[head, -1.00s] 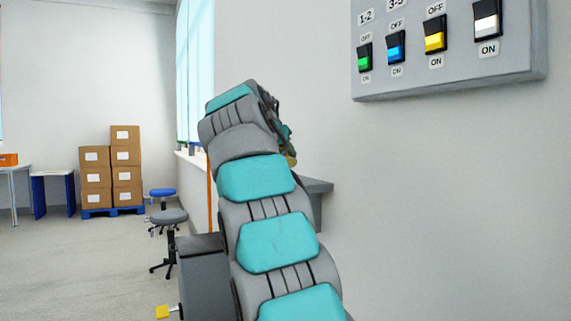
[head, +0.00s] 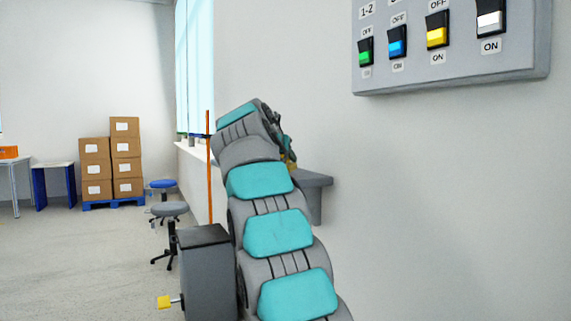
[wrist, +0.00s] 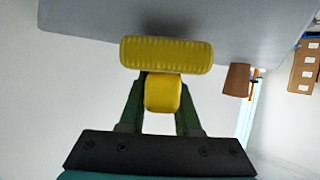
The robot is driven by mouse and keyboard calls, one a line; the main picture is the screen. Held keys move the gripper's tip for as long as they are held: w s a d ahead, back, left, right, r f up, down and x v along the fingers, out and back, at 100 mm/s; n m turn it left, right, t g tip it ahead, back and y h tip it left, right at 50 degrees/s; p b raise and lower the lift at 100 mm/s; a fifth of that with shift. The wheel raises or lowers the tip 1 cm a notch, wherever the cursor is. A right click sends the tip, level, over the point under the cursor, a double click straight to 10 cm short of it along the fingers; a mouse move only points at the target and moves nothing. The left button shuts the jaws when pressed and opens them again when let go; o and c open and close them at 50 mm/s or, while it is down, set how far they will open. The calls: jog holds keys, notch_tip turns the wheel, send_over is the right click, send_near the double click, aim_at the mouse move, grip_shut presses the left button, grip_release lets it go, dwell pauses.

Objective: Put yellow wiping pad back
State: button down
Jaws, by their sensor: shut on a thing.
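The yellow wiping pad (wrist: 166,54) shows in the wrist view as a wide yellow block with a smaller yellow grip part (wrist: 162,93) between my fingers. My gripper (wrist: 162,100) is shut on that grip part. The pad is seen against the grey shelf (wrist: 85,20); whether it touches the shelf I cannot tell. In the head view the shelf (head: 316,181) sticks out from the wall behind my arm. My gripper (head: 288,152) is mostly hidden there by my arm, with a little yellow showing below it.
A brown object (wrist: 236,80) is at the shelf's edge in the wrist view. A grey switch panel (head: 450,75) hangs on the wall at upper right. Stools (head: 168,210) and stacked cartons (head: 110,165) are farther back.

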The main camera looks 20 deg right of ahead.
jog(key=shift+f, duration=0.35)
jog(key=shift+f, duration=0.2)
jog(key=c, duration=0.6)
grip_release()
jog(key=shift+r, duration=0.2)
jog(key=b+v, duration=0.1)
jog(key=v, duration=1.1)
